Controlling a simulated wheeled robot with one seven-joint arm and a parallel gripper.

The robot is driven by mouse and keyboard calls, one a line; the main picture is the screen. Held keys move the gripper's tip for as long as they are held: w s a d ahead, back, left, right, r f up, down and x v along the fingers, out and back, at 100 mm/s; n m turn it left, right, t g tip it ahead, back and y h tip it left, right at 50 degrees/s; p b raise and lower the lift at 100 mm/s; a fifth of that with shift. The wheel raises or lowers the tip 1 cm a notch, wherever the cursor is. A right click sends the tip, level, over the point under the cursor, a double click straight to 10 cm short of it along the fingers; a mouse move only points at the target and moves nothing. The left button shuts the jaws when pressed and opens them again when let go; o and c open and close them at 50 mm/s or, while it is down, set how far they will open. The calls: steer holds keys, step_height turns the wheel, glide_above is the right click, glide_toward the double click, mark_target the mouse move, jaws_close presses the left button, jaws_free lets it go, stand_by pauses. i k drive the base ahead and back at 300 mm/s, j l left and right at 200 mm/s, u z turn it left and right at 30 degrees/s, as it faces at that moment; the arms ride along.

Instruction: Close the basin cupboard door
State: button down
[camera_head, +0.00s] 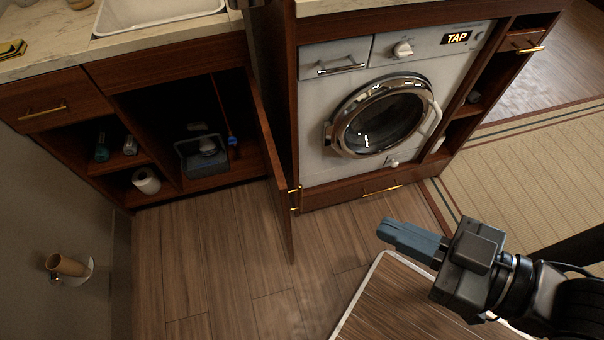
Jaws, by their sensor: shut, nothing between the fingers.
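The basin cupboard door (268,160) stands wide open, swung out into the room and seen almost edge-on. It is hinged at the cupboard's right side, beside the washing machine. The cupboard interior (150,100) is exposed under the white basin (155,12). A grey-blue caddy (205,163) sits on its floor. My gripper (384,230) is at the lower right, shut and empty, to the right of the door and apart from it. It points left, in front of the washing machine.
A washing machine (320,105) stands right of the door. Left shelves hold small bottles and a paper roll (146,180). A wooden surface with a pale rim (362,285) lies below my gripper. A wall-mounted holder (68,266) is at left. Wooden floor (205,250) left of the door is clear.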

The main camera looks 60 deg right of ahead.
mark_target(277, 180)
steer(key=k+l, duration=0.15)
steer(key=l, duration=0.2)
steer(key=k+l+u, duration=0.1)
steer(key=l, duration=0.25)
steer(key=k+l, duration=0.25)
steer(key=k+l+u, duration=0.1)
steer(key=l, duration=0.35)
steer(key=k, duration=0.1)
